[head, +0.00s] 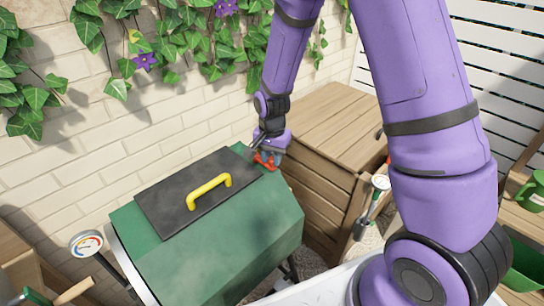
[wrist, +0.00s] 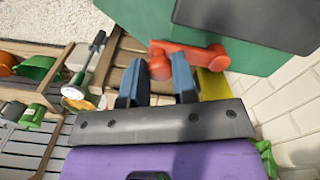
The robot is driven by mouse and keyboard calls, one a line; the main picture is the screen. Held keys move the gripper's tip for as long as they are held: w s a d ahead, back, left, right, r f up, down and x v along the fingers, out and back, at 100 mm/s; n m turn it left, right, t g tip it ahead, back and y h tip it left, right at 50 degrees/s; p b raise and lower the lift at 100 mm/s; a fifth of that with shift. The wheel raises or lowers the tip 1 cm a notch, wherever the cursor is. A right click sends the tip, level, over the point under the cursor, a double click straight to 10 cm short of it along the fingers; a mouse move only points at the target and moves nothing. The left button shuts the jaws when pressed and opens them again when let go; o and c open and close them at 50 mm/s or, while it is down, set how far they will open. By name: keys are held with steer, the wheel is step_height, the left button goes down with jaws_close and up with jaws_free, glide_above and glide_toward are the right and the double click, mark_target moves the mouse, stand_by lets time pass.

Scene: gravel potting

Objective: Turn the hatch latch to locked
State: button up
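The green drum (head: 225,250) carries a black hatch (head: 165,200) with a yellow handle (head: 208,190). The red latch (head: 265,160) is at the hatch's far right corner, partly hidden by my gripper (head: 258,156). In the wrist view the red latch (wrist: 205,56) is a bar with a rounded knob at its left end. My gripper (wrist: 158,72) has its two blue fingers apart, with the knob between their tips and gaps on both sides. I cannot tell whether either finger touches it. A yellow patch (wrist: 213,86) shows beside the right finger.
A wooden slatted box (head: 325,125) stands close behind and right of the drum. A brick wall (head: 110,140) with ivy is at the back. A round dial (head: 86,243) is at the drum's left end. Tools and green pots (head: 530,190) are at the right.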

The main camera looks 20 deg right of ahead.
jaws_close()
steer(key=a+m, duration=0.1)
steer(key=m, duration=0.1)
steer(key=a+m, duration=0.1)
steer(key=m, duration=0.1)
steer(key=shift+s+a, duration=0.25)
steer(key=shift+a, duration=0.05)
steer(key=a+m, duration=0.2)
steer(key=m, duration=0.2)
steer(key=shift+w+a+m, duration=0.25)
steer(key=shift+a+m, duration=0.05)
steer(key=shift+a, duration=0.1)
steer(key=m, duration=0.1)
steer(key=w+a+m, duration=0.1)
steer(key=m, duration=0.1)
steer(key=a+m, duration=0.1)
steer(key=shift+w+a+m, duration=0.25)
steer(key=shift+m, duration=0.05)
steer(key=shift+w+a+m, duration=0.45)
steer(key=shift+w+m, duration=0.15)
steer(key=shift+m, duration=0.6)
steer(key=shift+w+a+m, duration=0.3)
steer(key=shift+w+m, duration=0.35)
steer(key=shift+m, duration=0.55)
